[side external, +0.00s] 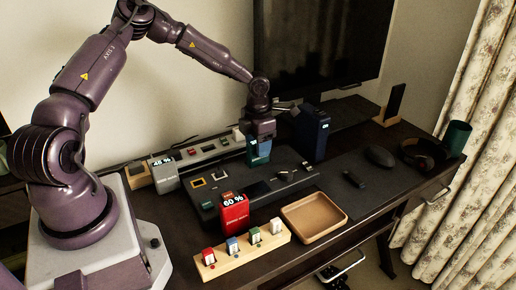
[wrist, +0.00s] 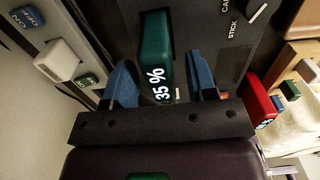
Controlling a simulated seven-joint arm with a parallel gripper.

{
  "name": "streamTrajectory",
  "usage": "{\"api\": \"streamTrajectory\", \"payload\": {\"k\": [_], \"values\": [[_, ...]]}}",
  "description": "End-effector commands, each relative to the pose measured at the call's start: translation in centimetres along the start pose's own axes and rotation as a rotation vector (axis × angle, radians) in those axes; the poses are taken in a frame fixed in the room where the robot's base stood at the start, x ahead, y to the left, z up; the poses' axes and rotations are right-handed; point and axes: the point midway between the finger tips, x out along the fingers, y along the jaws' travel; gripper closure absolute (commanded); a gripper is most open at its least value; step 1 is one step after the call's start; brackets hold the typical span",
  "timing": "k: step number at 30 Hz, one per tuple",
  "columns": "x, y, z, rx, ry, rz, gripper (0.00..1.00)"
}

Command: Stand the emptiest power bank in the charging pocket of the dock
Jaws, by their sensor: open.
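The teal power bank (side external: 258,153) reads 35 % in the wrist view (wrist: 155,50). My gripper (wrist: 162,85) is open around it, a blue finger on each side; the side view shows my gripper (side external: 260,137) over its top. A red power bank (side external: 234,213) reading 60 % stands at the front of the dark dock (side external: 285,187). A grey power bank (side external: 164,174) reading 45 % stands at the left. A tall dark blue power bank (side external: 313,135) stands right of my gripper; its display is too small to read.
A grey switch strip (side external: 208,153) lies behind the dock. In front are a wooden rack (side external: 245,252) with several small coloured pieces and an empty tan tray (side external: 325,218). A mouse (side external: 380,156), headphones (side external: 425,153) and a green cup (side external: 457,138) are at the right.

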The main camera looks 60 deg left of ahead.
Motion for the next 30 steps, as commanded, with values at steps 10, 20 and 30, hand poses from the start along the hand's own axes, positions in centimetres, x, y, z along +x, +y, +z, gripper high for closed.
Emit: {"api": "streamTrajectory", "payload": {"k": [10, 20, 30], "values": [[-7.5, 0.1, 0.1, -0.001, -0.004, 0.004, 0.48], [-11.0, -0.6, -0.3, -0.042, 0.004, 0.022, 0.48], [-18.2, -6.5, -6.1, -0.893, -0.118, 0.24, 0.48]]}}
